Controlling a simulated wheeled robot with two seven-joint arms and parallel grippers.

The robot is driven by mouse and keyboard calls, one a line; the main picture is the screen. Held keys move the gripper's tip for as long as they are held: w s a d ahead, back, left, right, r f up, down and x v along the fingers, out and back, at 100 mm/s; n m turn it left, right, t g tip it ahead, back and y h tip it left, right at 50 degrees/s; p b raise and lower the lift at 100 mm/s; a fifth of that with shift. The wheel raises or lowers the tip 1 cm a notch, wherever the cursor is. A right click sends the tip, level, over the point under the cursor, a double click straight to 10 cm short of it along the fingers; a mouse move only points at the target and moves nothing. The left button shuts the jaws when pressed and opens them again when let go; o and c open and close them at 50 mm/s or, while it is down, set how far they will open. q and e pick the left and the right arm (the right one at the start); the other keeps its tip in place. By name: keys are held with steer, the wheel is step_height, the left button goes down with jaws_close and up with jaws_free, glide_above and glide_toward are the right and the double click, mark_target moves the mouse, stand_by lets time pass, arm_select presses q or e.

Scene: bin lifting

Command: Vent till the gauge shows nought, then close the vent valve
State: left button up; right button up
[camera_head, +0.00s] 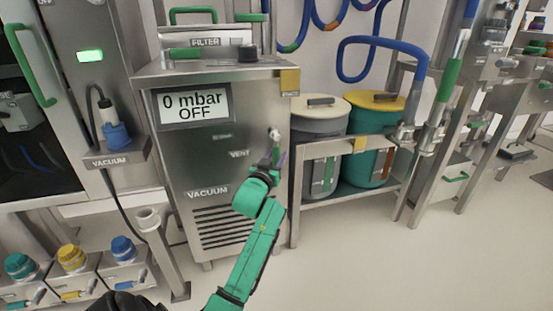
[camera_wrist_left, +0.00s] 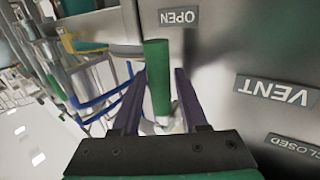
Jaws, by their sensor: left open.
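The gauge display (camera_head: 194,106) on the steel vacuum cabinet (camera_head: 215,165) reads "0 mbar" and "OFF". The vent valve (camera_head: 274,134) is on the cabinet's front, right of the "VENT" label (camera_head: 239,154), largely hidden by my gripper in the head view. In the left wrist view its green handle (camera_wrist_left: 157,75) stands between my gripper's fingers, its end near the "OPEN" label (camera_wrist_left: 178,17) and away from the "CLOSED" label (camera_wrist_left: 292,146). My left gripper (camera_head: 277,160) is open around the handle; in the left wrist view (camera_wrist_left: 160,95) contact is not clear. My right gripper is not in view.
A low steel rack (camera_head: 345,142) with a grey drum (camera_head: 318,125) and a yellow-lidded green drum (camera_head: 375,118) stands right of the cabinet. A steel post (camera_head: 165,250) and boxes with coloured caps (camera_head: 72,258) are at lower left. The floor (camera_head: 400,260) at lower right is clear.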

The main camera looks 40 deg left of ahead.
arm_select(q)
steer(key=c, duration=0.7)
jaws_close()
steer(key=shift+f, duration=0.1)
stand_by(0.5)
